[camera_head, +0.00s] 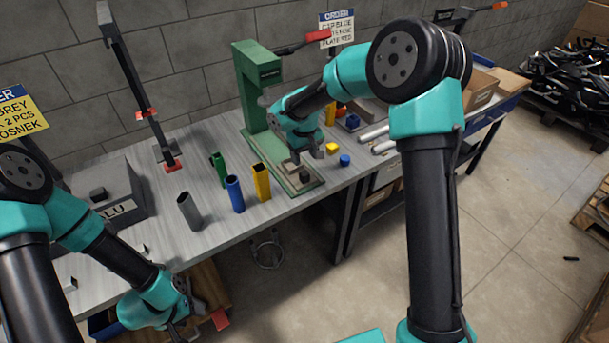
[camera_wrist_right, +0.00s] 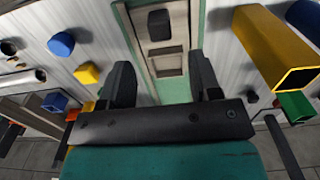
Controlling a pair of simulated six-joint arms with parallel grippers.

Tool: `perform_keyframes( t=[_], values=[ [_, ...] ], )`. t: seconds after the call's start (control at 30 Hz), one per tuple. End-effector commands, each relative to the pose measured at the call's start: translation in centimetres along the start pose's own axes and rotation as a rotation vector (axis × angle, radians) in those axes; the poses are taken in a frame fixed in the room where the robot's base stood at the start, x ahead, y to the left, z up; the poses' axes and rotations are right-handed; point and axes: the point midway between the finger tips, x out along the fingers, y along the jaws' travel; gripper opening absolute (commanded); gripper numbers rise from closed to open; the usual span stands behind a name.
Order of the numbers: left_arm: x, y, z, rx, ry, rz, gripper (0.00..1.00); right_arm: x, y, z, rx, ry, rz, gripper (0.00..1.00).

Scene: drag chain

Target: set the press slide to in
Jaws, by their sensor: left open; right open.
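The green press (camera_head: 250,88) stands on the bench. Its base carries a pale slide (camera_head: 292,171) with a dark knob (camera_head: 304,177) near the front end. My right gripper (camera_head: 308,156) hangs open over the slide, close to the knob. In the right wrist view the knob (camera_wrist_right: 159,25) lies ahead of my open, empty fingers, in line with the gap between them; the slide's rectangular recess (camera_wrist_right: 166,62) is nearer. I cannot tell how far in the slide sits. My left gripper (camera_head: 181,325) is open, low by the bench's front edge, away from the press.
Grey (camera_head: 189,210), blue (camera_head: 235,193), yellow (camera_head: 262,182) and green (camera_head: 218,166) tubes stand left of the press. A yellow block (camera_head: 332,148) and a blue piece (camera_head: 345,160) lie to its right. A red-handled lever (camera_head: 304,44) sticks out above.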

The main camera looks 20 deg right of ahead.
Motion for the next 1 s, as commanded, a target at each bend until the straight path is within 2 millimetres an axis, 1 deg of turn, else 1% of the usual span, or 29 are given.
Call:
perform_keyframes(
  t=[0.03,0.3,0.4,0.5,0.67,0.93,1.0],
  values=[
    [0.0,0.0,0.0,0.0,0.0,0.0,0.57,1.0,0.0,0.1,0.001,-0.003,-0.001,0.57],
    [0.0,0.0,0.0,0.0,0.0,0.0,0.57,5.6,0.0,0.1,0.0,-0.003,-0.001,0.57],
    [0.0,0.0,0.0,0.0,0.0,0.0,0.57,7.1,0.0,0.1,0.001,-0.003,0.0,0.57],
    [0.0,0.0,0.0,0.0,0.0,0.0,0.57,8.2,0.0,0.0,0.001,-0.001,0.0,0.57],
    [0.0,0.0,0.0,0.0,0.0,0.0,0.57,9.0,0.0,0.0,0.0,0.001,0.0,0.57],
    [0.0,0.0,0.0,0.0,0.0,0.0,0.57,9.1,0.0,0.0,0.0,0.001,0.0,0.57],
    [0.0,0.0,0.0,0.0,0.0,0.0,0.57,9.1,0.0,0.0,0.0,0.001,0.0,0.51]
  ],
)
